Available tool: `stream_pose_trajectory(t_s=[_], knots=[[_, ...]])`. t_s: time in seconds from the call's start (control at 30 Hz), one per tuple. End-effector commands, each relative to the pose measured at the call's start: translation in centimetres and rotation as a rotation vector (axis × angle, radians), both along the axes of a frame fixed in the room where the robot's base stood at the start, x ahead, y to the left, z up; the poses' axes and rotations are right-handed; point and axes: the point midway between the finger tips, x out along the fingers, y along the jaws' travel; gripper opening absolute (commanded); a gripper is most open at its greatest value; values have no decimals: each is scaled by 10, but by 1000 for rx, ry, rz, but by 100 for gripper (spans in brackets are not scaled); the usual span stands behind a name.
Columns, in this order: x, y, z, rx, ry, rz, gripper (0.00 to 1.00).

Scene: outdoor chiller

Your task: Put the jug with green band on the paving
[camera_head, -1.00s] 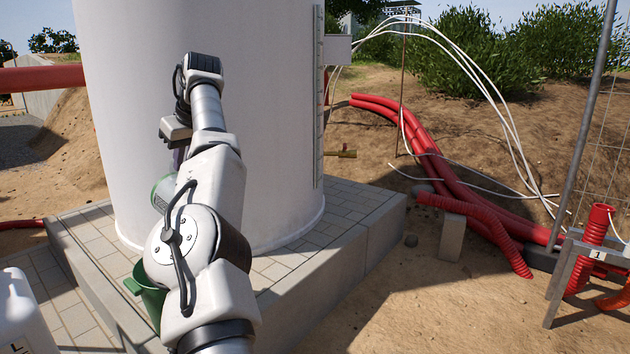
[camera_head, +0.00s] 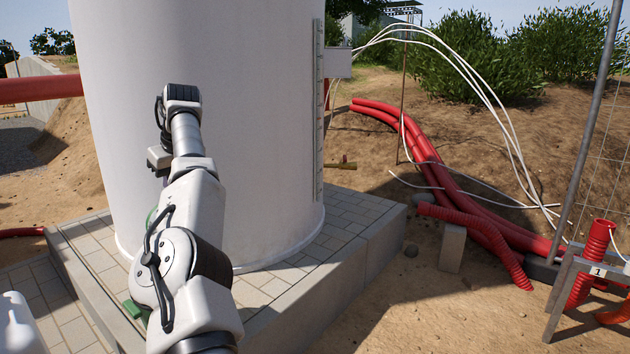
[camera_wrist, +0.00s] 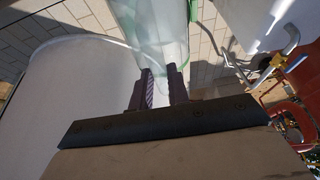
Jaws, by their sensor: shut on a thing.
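My gripper (camera_wrist: 163,80) is shut on a clear, green-tinted jug (camera_wrist: 148,25), seen in the wrist view between the two dark fingers. The top of the picture cuts the jug off there. In the head view my arm hides the gripper and nearly all of the jug; a green sliver (camera_head: 151,216) shows at the arm's left edge. The jug is in front of the white tank, above the paving (camera_head: 92,252). The grey paving slabs also show behind the jug in the wrist view (camera_wrist: 85,20).
The large white tank (camera_head: 250,130) rises from the raised paved plinth. A green container (camera_head: 133,308) is partly hidden below my arm. A white canister (camera_head: 15,318) stands at the lower left. Red pipes (camera_head: 450,200) lie on the sand at right. Paving right of the tank is bare.

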Motion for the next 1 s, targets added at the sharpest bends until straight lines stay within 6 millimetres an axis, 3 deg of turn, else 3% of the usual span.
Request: stream_pose_trajectory(t_s=[0.1,1.0], knots=[[2,3,8,-13,10,0,0],[14,18,15,-90,69,0,0]])
